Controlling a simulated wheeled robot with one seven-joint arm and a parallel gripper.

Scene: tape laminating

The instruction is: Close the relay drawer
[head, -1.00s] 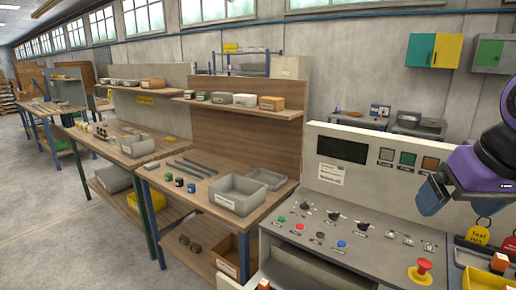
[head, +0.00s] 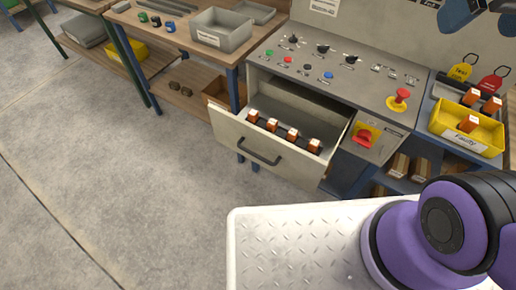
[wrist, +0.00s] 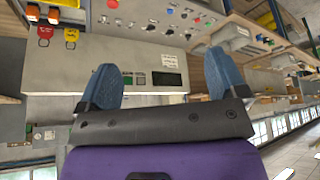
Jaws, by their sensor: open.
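The relay drawer (head: 232,137) stands pulled out from the front of the grey control console (head: 347,85). It has a dark bar handle (head: 259,152) on its front. Several orange-and-white relays (head: 292,133) stand in a row inside it. My gripper (wrist: 160,85) is open and empty in the wrist view, its two blue fingers wide apart, with the console's upright panel beyond them. In the head view only part of it shows at the upper right edge, high above the console and well away from the drawer.
A yellow bin (head: 467,128) with relays stands right of the console, beside red and yellow tags (head: 490,82). A red emergency button (head: 399,98) sits on the console top. A workbench with a grey tray (head: 220,30) is at left. The floor (head: 120,190) before the drawer is clear.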

